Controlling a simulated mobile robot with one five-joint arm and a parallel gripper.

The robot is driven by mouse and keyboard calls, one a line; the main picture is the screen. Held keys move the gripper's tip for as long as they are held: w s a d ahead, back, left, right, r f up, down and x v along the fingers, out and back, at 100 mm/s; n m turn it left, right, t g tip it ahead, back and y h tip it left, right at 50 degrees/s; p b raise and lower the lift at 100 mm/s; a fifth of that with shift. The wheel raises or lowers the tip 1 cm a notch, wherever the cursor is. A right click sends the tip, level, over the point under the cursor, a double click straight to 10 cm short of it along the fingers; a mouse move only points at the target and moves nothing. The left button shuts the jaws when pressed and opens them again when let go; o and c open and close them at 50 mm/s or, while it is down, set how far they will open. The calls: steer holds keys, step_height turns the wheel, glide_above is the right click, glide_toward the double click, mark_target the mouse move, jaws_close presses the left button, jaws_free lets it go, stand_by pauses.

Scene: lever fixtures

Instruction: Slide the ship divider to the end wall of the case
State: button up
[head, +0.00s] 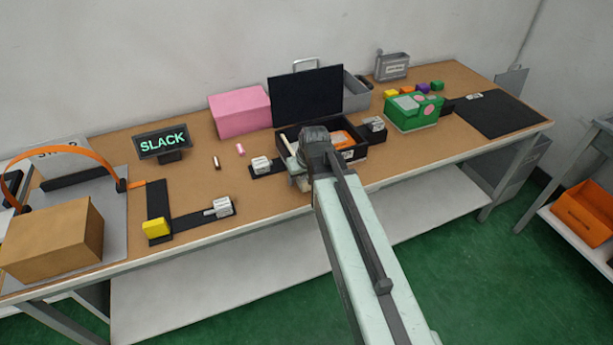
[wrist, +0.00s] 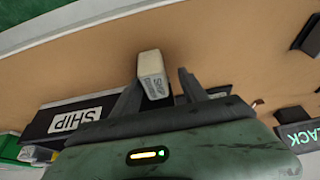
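The black case (head: 361,151) stands at the middle of the bench with an orange item (head: 343,137) inside. Its SHIP label shows in the wrist view (wrist: 76,119). A pale slanted bar (head: 289,147), apparently the divider, is at the case's left end, partly behind my arm. In the wrist view a whitish block marked SHIP (wrist: 152,72) stands between the fingers of my gripper (wrist: 161,82). My gripper is open around it, with a visible gap on the right finger's side; left finger contact is unclear. In the head view my gripper (head: 300,178) is largely hidden.
A white block (head: 262,165) on a black strip sits just left of the case, another (head: 375,124) at its right. A green box (head: 414,113) stands farther right.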

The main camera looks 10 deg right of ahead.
steer(key=p+v, duration=0.7)
steer(key=v, duration=0.1)
steer(key=shift+w+r, duration=0.1)
steer(key=shift+f, duration=0.2)
steer(key=s+f+m+g, duration=0.1)
steer(key=s+g, duration=0.3)
steer(key=s, duration=0.6)
steer(key=shift+s+f+m+g+h, duration=0.2)
steer(key=shift+f+m+g+h, duration=0.1)
steer(key=shift+f+m+h, duration=0.1)
steer(key=shift+d, duration=0.1)
